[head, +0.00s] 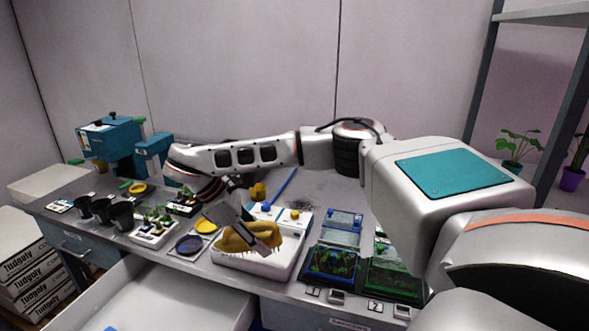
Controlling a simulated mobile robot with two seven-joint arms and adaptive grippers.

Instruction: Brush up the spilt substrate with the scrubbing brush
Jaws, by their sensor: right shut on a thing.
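My right gripper (252,236) reaches in from the right and points down over the front of the bench. It is shut on a yellow-brown brush (236,238) with pale bristles along its lower edge. My left gripper is out of view.
Blue-lidded and green containers (333,260) stand right of the device. Black pots (102,210), a seedling tray (154,231) and round dishes (189,245) stand to the left. A blue stick (286,182) lies behind. Some bench behind the device is clear.

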